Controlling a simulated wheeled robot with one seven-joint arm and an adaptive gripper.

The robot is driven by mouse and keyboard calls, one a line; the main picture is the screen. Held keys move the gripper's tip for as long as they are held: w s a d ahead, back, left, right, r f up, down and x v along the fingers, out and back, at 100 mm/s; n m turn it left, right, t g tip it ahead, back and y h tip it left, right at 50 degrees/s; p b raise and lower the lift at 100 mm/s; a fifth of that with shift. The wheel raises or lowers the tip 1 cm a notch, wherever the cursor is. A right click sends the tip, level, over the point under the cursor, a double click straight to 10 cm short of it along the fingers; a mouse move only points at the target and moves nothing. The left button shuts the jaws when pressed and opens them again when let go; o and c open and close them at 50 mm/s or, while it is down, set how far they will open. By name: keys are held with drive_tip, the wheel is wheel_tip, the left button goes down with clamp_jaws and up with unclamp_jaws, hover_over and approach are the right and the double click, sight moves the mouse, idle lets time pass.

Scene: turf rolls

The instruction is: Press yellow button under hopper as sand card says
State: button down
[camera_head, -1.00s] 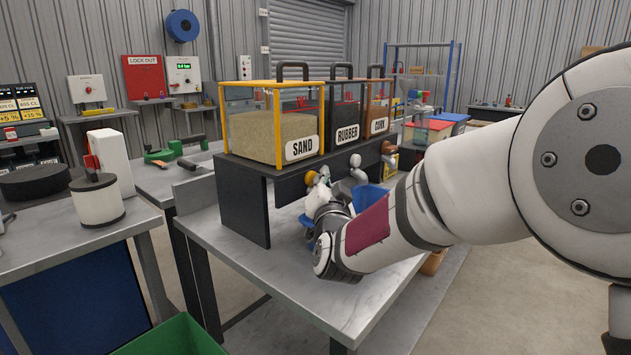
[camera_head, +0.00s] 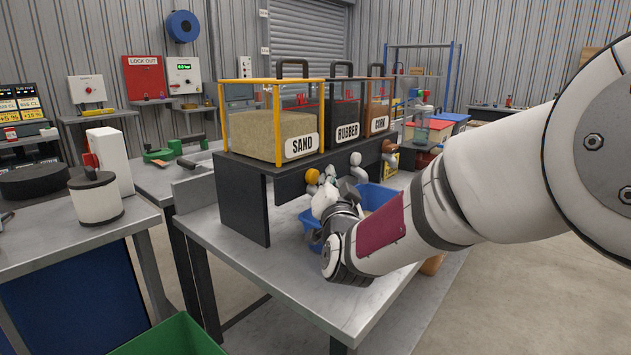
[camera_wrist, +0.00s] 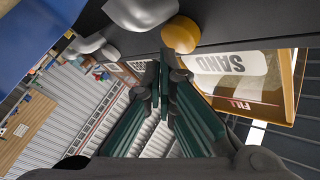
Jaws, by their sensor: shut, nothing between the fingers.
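The sand hopper (camera_head: 281,138) has a yellow frame, a white SAND label and sand inside. The round yellow button (camera_head: 312,176) sits below it on the dark front of the stand. The button (camera_wrist: 181,34) also shows in the wrist view, near the top, with the SAND label to its right. My gripper (camera_wrist: 158,72) is shut and empty. In the head view my wrist is just right of and below the button.
The rubber hopper (camera_head: 343,118) and cork hopper (camera_head: 378,105) stand beside the sand one, with a white knob (camera_head: 356,160) and a brown knob (camera_head: 389,146) below. A blue tub (camera_head: 374,196) sits under the hoppers. The metal bench (camera_head: 262,255) is clear in front.

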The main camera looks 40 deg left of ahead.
drive_tip(key=shift+d, duration=0.15)
drive_tip(key=shift+s+d+b, duration=0.2)
drive_tip(key=shift+d+b, duration=1.05)
drive_tip(key=shift+d, duration=1.2)
drive_tip(key=shift+d, duration=0.1)
